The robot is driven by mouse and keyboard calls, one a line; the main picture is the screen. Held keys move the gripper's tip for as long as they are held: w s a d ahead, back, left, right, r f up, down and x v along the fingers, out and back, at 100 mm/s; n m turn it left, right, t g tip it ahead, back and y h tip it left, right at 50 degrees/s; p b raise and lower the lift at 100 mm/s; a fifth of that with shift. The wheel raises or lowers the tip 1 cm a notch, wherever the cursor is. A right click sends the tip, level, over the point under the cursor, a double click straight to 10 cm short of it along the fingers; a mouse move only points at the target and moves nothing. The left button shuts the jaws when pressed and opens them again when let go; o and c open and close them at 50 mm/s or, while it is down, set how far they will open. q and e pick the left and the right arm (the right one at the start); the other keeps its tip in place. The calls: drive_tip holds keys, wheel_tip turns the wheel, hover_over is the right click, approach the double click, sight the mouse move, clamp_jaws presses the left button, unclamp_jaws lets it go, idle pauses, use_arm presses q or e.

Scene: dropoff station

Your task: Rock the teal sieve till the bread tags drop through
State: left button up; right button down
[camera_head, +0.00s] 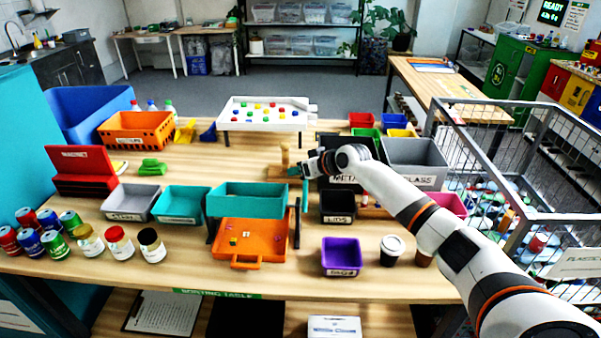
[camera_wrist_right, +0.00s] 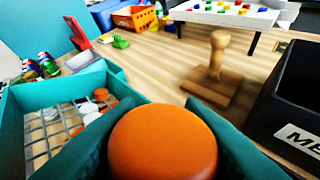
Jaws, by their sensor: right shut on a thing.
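The teal sieve (camera_head: 247,192) sits raised on dark supports above an orange tray (camera_head: 272,252). In the right wrist view, the sieve (camera_wrist_right: 22,110) has a grid floor with several small white and orange pieces (camera_wrist_right: 84,108) on it. A few small tags (camera_head: 234,240) lie in the orange tray. The fingers hide how the knob joins the sieve. My left gripper is not in view.
A wooden stamp-like block (camera_wrist_right: 215,75) stands just behind the gripper. Black bins, including the lids bin (camera_head: 338,207), stand close on the right. Grey (camera_head: 131,202) and teal (camera_head: 180,205) bins stand on the left.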

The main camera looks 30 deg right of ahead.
drive_tip(key=shift+w+d+f, duration=0.15)
drive_tip(key=shift+d+f, duration=0.15)
drive_tip(key=shift+f, duration=0.45)
drive_tip(key=c, duration=1.2)
unclamp_jaws()
drive_tip(key=shift+o, duration=1.2)
drive_tip(key=shift+w+d, duration=0.15)
drive_tip(key=shift+d, duration=0.05)
drive_tip(key=shift+r, duration=0.15)
drive_tip(key=b+v, duration=0.3)
drive_tip(key=v, duration=0.9)
